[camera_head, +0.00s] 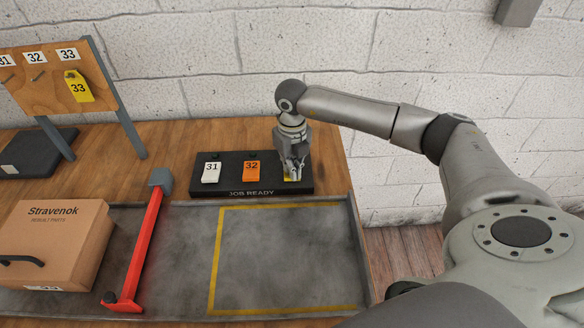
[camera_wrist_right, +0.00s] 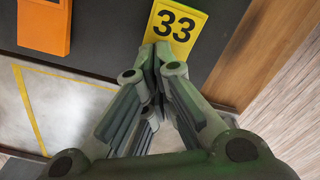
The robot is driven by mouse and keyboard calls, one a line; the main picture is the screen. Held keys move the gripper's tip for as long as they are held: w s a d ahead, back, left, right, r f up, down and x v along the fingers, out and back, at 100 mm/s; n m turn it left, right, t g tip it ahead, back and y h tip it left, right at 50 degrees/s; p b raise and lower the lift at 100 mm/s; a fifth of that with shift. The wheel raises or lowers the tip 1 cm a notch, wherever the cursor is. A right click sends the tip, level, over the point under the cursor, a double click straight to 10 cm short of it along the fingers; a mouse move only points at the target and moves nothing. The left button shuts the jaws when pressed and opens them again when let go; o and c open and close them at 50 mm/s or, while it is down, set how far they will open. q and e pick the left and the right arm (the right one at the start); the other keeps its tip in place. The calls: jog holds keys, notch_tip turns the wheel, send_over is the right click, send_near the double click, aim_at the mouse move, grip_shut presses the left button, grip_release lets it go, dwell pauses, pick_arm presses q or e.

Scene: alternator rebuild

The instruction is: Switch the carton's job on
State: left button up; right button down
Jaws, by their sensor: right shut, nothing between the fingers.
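The carton (camera_head: 50,242), printed Stravenok, sits at the left of the grey tray; the small label at its lower edge is too small to read surely. The black JOB READY panel (camera_head: 220,190) has a white switch 31 (camera_head: 211,172), an orange switch 32 (camera_head: 251,171) and a yellow switch 33, mostly hidden behind my gripper. My right gripper (camera_head: 293,174) is shut and empty over the yellow switch. In the right wrist view the fingertips (camera_wrist_right: 158,58) are at the lower edge of the yellow 33 plate (camera_wrist_right: 178,22); contact is unclear. My left gripper is out of view.
A wooden board (camera_head: 50,82) at back left carries numbered hooks and a yellow 33 tag (camera_head: 78,88). A red bar (camera_head: 140,245) crosses the tray beside the carton. The yellow-outlined area (camera_head: 285,255) right of it is empty. A brick wall stands behind.

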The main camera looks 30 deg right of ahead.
jog(key=shift+s+f, duration=0.1)
jog(key=shift+f, duration=0.05)
jog(key=shift+r+p, duration=0.6)
jog(key=shift+r, duration=0.15)
jog(key=shift+r+p, duration=1.65)
jog(key=shift+r, duration=1.15)
jog(key=shift+f, duration=0.15)
